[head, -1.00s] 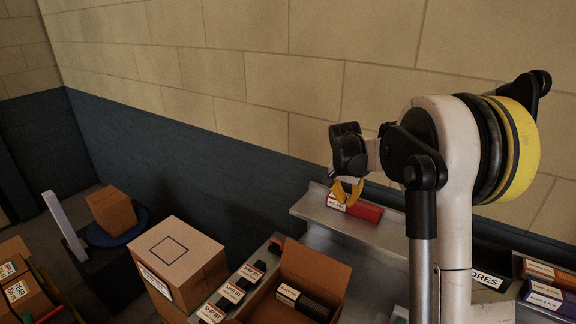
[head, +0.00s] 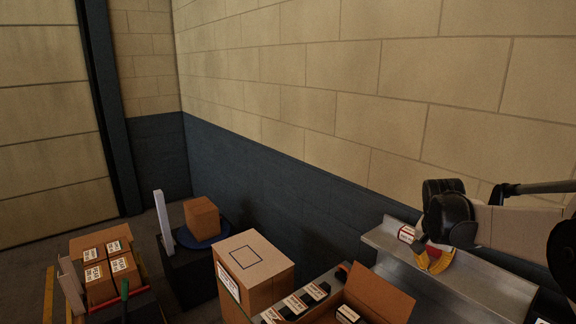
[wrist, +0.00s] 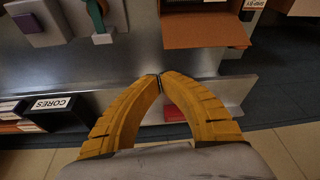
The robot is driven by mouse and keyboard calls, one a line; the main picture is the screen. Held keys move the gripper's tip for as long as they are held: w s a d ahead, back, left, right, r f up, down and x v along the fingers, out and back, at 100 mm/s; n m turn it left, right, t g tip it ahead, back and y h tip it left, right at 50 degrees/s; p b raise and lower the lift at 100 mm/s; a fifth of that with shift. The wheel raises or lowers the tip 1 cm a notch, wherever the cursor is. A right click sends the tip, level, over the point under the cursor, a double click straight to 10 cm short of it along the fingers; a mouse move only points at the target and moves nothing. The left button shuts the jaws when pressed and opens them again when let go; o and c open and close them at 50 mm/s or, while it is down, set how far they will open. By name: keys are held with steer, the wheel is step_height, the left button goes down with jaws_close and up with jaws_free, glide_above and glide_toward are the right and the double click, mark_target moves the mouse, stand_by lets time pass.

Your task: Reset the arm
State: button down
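My gripper (head: 436,258) has yellow fingers and hangs over the metal shelf (head: 385,238) at the lower right of the head view. In the wrist view its two fingers (wrist: 160,80) curve together and their tips meet, with nothing seen between them. A red box with a white label (head: 406,233) is on the shelf, partly hidden behind my gripper. It also shows in the wrist view (wrist: 173,112), below the fingertips.
An open cardboard box (head: 385,293) and several labelled items stand left of the shelf. A closed carton (head: 262,268) is further left. A small carton (head: 201,217) sits on a blue disc. A box marked CORES (wrist: 52,104) shows in the wrist view. The block wall stands behind.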

steer(key=s+a+f+n+t+y+b, duration=0.1)
steer(key=s+a+n+b, duration=0.1)
steer(key=s+a+b, duration=0.35)
steer(key=s+a+f+n+t+b, duration=0.1)
steer(key=s+a+f+n+b, duration=0.15)
steer(key=s+a, duration=0.55)
steer(key=s+a+f+n+t+b, duration=0.1)
steer(key=s+a+f+n+b, duration=0.1)
steer(key=s, duration=0.4)
steer(key=s+a+f+n+t+y+b, duration=0.1)
steer(key=s+a+f+n+b, duration=0.1)
steer(key=s+f+b, duration=0.2)
steer(key=s+f, duration=0.2)
steer(key=s, duration=0.1)
steer(key=shift+s+a+f+b, duration=0.2)
steer(key=shift+a+b, duration=0.05)
steer(key=shift+b, duration=0.1)
